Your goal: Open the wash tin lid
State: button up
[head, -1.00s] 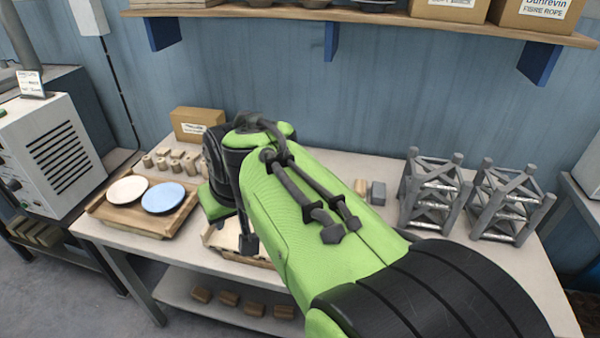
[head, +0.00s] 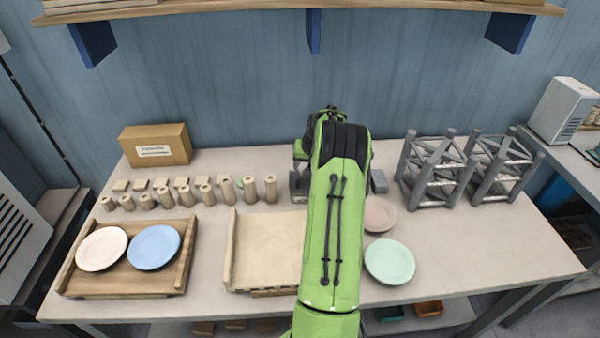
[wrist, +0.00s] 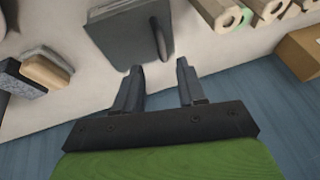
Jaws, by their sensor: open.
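A grey boxy tin (wrist: 128,48) with a flat top shows at the upper middle of the wrist view, and I take it to be the wash tin. A dark upright handle or tab (wrist: 161,38) stands at its right edge. The lid looks closed, though the tin's far part is cut off by the frame. My gripper (wrist: 158,70) is open and empty, with its fingertips just short of the tin's near edge and the handle. In the head view my green arm hides most of the tin and my gripper.
Wooden cylinders (head: 250,190) and a cardboard box (head: 155,146) stand left on the table. A wooden tray (head: 124,284) holds two plates; another tray (head: 268,240) looks empty. Two plates lie right of my arm, including a green one (head: 390,262). Grey racks (head: 435,172) stand farther right.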

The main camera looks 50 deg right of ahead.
aim_at(298, 174)
jog(key=x, duration=0.6)
jog(key=shift+w, duration=0.15)
jog(key=shift+a, duration=0.1)
grip_shut()
